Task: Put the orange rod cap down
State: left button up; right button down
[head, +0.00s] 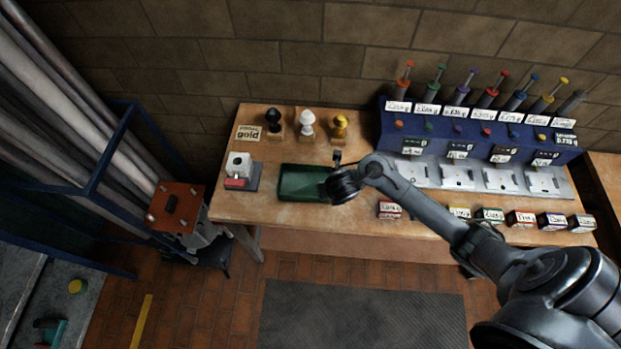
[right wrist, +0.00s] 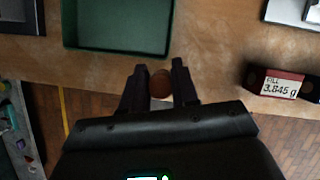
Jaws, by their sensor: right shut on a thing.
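My right gripper (head: 341,188) is above the workbench, by the front right corner of the green tray, seen from above with its fingers mostly hidden. In the right wrist view the two dark fingers (right wrist: 160,82) are shut on a small round brown-orange cap (right wrist: 160,86), its far end mostly hidden. The cap is over the front part of the bench, apart from the green tray (right wrist: 66,25). The tray also shows in the head view (head: 284,183) and looks empty where visible. My left gripper is not in view.
A blue dispenser rack (head: 384,128) with coloured-topped rods stands at the back right. Several labelled boxes line the front edge, including a red one (head: 389,210). A white device (head: 238,164) stands left of the tray; black, white and yellow figures (head: 307,122) stand behind.

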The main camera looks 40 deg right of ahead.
jog(key=w+f+b, duration=0.1)
jog(key=w, duration=0.1)
jog(key=w+d+f+b, duration=0.1)
jog(key=w+f, duration=0.1)
jog(key=w, duration=0.1)
jog(key=w+d+f+b, duration=0.1)
jog(key=w+f, duration=0.1)
jog(key=w, duration=0.1)
jog(key=shift+w+d+f, duration=0.15)
jog(key=shift+d+f, duration=0.05)
jog(key=shift+f, duration=0.05)
jog(key=shift+w+f, duration=0.2)
jog(key=shift+w, duration=0.1)
jog(key=shift+f+b, duration=0.8)
jog(key=shift+f, duration=1.15)
jog(key=shift+d, duration=0.1)
jog(key=c, duration=0.8)
grip_release()
jog(key=shift+c, duration=0.2)
